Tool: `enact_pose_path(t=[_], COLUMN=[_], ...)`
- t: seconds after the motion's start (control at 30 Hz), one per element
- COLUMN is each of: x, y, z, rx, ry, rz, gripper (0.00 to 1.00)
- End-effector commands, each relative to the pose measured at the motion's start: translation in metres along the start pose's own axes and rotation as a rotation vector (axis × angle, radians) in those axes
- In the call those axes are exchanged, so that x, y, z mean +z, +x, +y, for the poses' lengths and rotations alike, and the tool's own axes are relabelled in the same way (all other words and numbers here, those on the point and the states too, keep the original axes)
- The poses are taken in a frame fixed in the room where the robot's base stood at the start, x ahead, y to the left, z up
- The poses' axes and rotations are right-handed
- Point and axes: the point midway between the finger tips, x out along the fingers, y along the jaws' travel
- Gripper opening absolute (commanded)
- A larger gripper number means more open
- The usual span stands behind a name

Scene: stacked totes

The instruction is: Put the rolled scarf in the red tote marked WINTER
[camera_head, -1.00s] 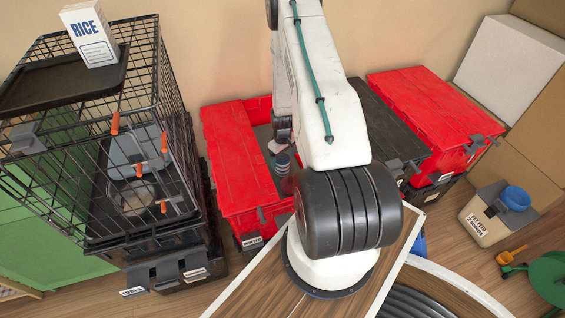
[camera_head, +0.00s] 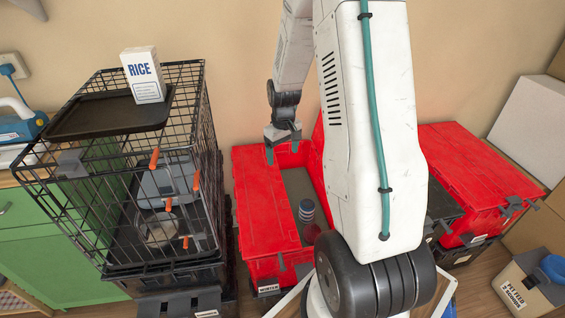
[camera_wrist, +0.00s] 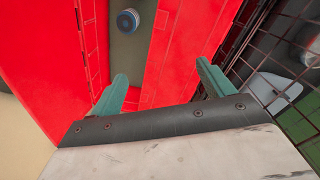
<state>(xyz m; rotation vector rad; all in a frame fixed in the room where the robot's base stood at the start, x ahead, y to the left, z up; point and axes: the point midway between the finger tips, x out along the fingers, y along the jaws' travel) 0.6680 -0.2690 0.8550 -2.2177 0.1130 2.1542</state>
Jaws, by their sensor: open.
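The red tote (camera_head: 262,200) stands against the wall, its front label (camera_head: 269,289) reading WINTER. A grey interior strip shows between its red lid parts. A striped blue roll (camera_head: 309,213), which looks like the rolled scarf, stands on end in that opening. My arm hides part of the tote's right side. In the wrist view the roll's round blue end (camera_wrist: 128,21) shows against the grey interior, apart from my fingers. My gripper (camera_head: 283,150) is open and empty above the tote's back part. Its two green fingers (camera_wrist: 161,78) are spread over red lid in the wrist view.
A black wire cage (camera_head: 150,190) stands close left of the tote, with a black tray (camera_head: 105,117) and a RICE box (camera_head: 144,75) on top. Another red tote (camera_head: 470,170) stands right of my arm. A pet feed bin (camera_head: 530,290) is at the lower right.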

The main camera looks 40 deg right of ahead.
Motion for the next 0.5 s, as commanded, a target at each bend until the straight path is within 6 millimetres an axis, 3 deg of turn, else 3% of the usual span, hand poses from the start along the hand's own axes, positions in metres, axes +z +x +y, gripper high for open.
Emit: enact_pose_path(t=[0.03,0.2,0.37,0.5], x=[0.002,0.029,0.072,0.119], y=[-0.031,-0.11,-0.17,-0.209], z=[-0.019,-0.075,-0.123,-0.159], rx=[0.005,0.005,0.003,-0.001], ry=[-0.011,-0.027,-0.042,-0.055], rz=[0.014,0.03,0.045,0.06], gripper=[0.8,0.8,0.8,0.8])
